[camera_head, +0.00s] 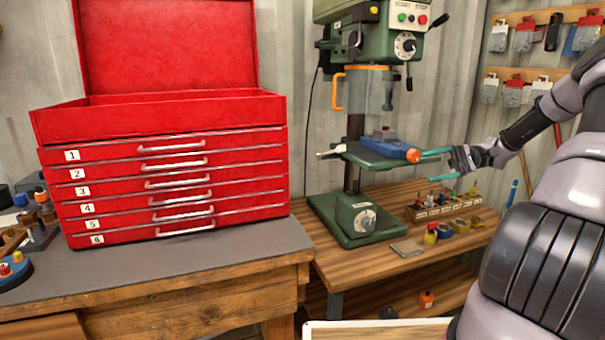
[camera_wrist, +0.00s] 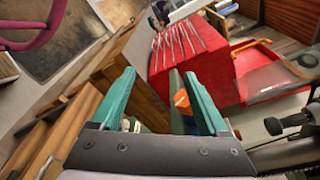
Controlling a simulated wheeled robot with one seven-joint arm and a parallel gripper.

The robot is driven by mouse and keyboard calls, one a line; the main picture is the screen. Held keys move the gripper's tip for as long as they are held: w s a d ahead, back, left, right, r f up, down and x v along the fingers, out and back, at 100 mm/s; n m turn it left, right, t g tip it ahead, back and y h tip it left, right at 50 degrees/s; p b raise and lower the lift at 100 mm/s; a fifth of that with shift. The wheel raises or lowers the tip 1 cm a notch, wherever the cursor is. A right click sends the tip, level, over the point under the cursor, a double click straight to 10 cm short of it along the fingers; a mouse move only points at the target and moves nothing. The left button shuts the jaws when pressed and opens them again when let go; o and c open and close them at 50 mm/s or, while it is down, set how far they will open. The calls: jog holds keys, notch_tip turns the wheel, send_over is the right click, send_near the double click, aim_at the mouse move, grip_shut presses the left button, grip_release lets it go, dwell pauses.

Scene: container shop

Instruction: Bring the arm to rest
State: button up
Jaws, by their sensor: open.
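My gripper (camera_head: 432,165) is in the right half of the head view, at the end of my arm reaching in from the right. Its two teal fingers point left and are spread apart with nothing held between them. The upper fingertip is close to the orange end of the blue vise (camera_head: 392,146) on the drill press table; I cannot tell whether they touch. In the wrist view my gripper (camera_wrist: 160,76) is open, with an orange part (camera_wrist: 182,102) showing beyond the fingers, near the right one.
The green drill press (camera_head: 358,218) stands on the wooden bench, just left of my gripper. Below are a wooden rack (camera_head: 440,210) of small bits and several small coloured items. A red tool chest (camera_head: 170,185) with open lid stands left. Tools hang on the wall behind.

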jog(key=s+a+r+t+h, duration=0.1)
jog(key=s+a+r+h, duration=0.75)
jog(key=a+h, duration=0.2)
jog(key=s+r+t+h, duration=0.2)
jog(key=s+r+t, duration=0.2)
jog(key=s, duration=0.3)
jog(key=s+a+r+t+h, duration=0.1)
jog(key=s+r+t+h, duration=0.1)
jog(key=s+r+t, duration=0.3)
jog(key=s+t, duration=0.1)
jog(key=s, duration=0.2)
jog(key=shift+r, duration=0.3)
jog(key=shift+c, duration=0.3)
